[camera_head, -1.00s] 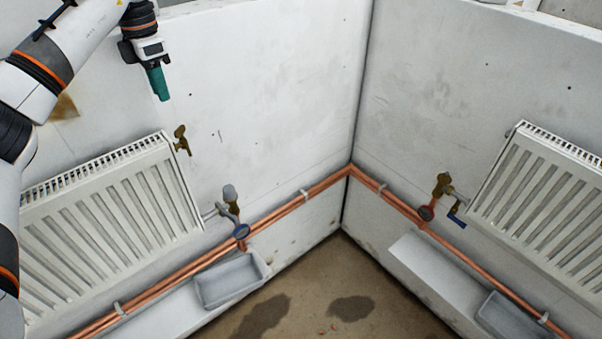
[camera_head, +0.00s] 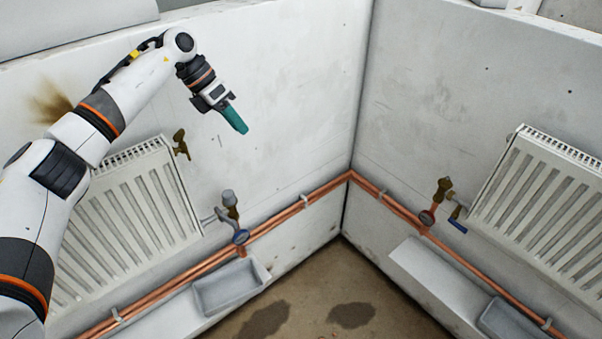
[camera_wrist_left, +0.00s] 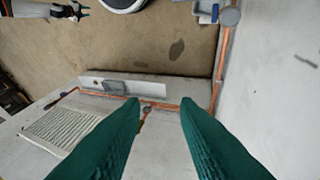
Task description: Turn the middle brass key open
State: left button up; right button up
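Brass fittings show in three places in the head view. One brass key (camera_head: 180,145) sits at the top right corner of the left radiator. A brass valve (camera_head: 231,205) with a grey cap and a blue-rimmed gauge (camera_head: 240,237) stands below it, near the pipe. A third brass fitting (camera_head: 444,188) is beside the right radiator, with a blue lever (camera_head: 457,226). I cannot tell for sure which is the middle key. My left gripper (camera_head: 238,121) is in free air, above and right of the left fittings; its teal fingers (camera_wrist_left: 162,108) are apart and empty. My right gripper (camera_wrist_left: 82,9) is small in the wrist view.
Ribbed white radiators, left (camera_head: 125,225) and right (camera_head: 540,205), hang on walls meeting in a corner. Copper pipes (camera_head: 290,213) run low along both walls. Grey trays, left (camera_head: 230,286) and right (camera_head: 508,318), stand below. The wall around the corner is clear.

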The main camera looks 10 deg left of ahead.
pick_arm(q)
jog(key=w+d+f+n+t+h, duration=0.1)
jog(key=d+f+n+t+h, duration=0.5)
jog(key=d+f+n, duration=0.5)
jog(key=shift+w+d+f+t+h+b, duration=0.3)
jog(key=shift+d+f+h, duration=1.1)
jog(key=shift+d+f, duration=0.45)
jog(key=shift+a+f, duration=0.1)
jog(key=shift+a, duration=0.05)
